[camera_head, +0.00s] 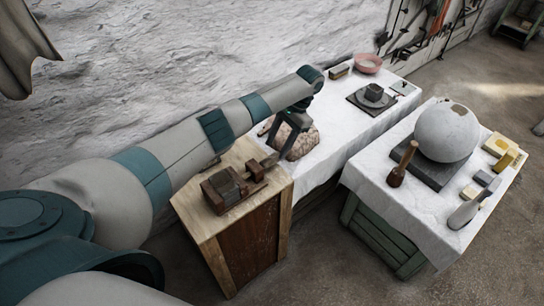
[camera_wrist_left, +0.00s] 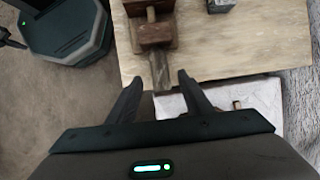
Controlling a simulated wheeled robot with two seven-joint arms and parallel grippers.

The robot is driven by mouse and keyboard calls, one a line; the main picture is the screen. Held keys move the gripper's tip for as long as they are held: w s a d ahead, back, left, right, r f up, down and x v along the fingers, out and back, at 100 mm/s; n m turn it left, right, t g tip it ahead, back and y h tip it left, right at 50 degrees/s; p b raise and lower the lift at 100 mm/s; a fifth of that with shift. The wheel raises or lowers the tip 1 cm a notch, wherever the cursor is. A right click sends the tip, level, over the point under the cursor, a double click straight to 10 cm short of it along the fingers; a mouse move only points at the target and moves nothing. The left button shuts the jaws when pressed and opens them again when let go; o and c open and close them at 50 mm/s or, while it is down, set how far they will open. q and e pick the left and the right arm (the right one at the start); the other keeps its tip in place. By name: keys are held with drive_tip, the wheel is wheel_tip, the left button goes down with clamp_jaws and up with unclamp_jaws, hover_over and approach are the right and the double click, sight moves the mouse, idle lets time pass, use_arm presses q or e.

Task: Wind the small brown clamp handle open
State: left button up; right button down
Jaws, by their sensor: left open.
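A brown wooden clamp (camera_head: 222,191) stands on the wooden bench top, with its small brown handle (camera_head: 268,161) at the end facing my left gripper. In the left wrist view the clamp body (camera_wrist_left: 153,32) is at the top, and the handle (camera_wrist_left: 160,70) reaches down toward the fingers. My left gripper (camera_head: 274,144) is open, just beyond the handle in the head view. In the left wrist view its fingertips (camera_wrist_left: 160,80) stand on either side of the handle's near end, without visible contact. My right gripper is in neither view.
The wooden bench (camera_head: 245,240) adjoins a white-covered table (camera_head: 335,140) holding a rough stone (camera_head: 298,146) close to my left gripper. Another covered table (camera_head: 385,198) carries a large plaster sphere (camera_head: 447,131) and tools. A small dark box (camera_wrist_left: 220,5) lies near the clamp.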

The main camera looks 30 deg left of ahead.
sight(272, 157)
use_arm(q)
drive_tip(key=x, duration=0.5)
drive_tip(key=shift+s+f+p, duration=0.15)
drive_tip(key=shift+f+p, duration=0.15)
drive_tip(key=shift+p, duration=0.1)
drive_tip(key=c, duration=1.1)
